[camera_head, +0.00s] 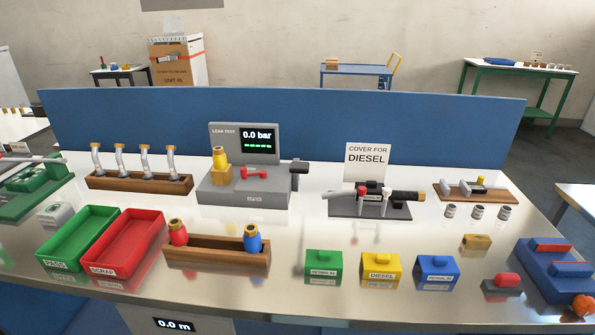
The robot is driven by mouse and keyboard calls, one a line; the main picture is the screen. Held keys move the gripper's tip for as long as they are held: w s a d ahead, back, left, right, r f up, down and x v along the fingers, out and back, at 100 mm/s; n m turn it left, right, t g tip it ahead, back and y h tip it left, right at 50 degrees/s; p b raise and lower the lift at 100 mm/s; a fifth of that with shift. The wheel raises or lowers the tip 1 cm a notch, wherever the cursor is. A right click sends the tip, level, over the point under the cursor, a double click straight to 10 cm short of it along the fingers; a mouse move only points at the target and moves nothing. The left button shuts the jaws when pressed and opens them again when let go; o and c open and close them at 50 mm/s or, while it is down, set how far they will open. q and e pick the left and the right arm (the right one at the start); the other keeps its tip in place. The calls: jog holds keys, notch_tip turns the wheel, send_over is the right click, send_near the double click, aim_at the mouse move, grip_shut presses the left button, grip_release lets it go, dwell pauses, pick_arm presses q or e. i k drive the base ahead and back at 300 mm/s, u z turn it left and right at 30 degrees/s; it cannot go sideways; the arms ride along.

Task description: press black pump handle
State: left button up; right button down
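The grey leak-test machine (248,195) stands at the back middle of the table. Its screen (257,143) reads 0.0 bar. A black handle (299,168), which looks like the pump handle, sticks out at the machine's right side and stands raised above the table. A yellow-topped brass part (220,163) sits on the machine's left. A red lever (255,173) is on its front. Neither of my grippers is in view.
A wooden rack (215,256) with red and blue nozzles stands in front of the machine. Green and red trays are at left. A dark fixture (345,209) holding a nozzle is right of the handle. The tabletop between the handle and the coloured blocks is mostly clear.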

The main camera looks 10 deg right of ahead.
aim_at(299, 167)
jog(key=k, duration=0.2)
jog(key=u, duration=1.5)
jog(key=i, duration=1.1)
jog(key=z, duration=2.1)
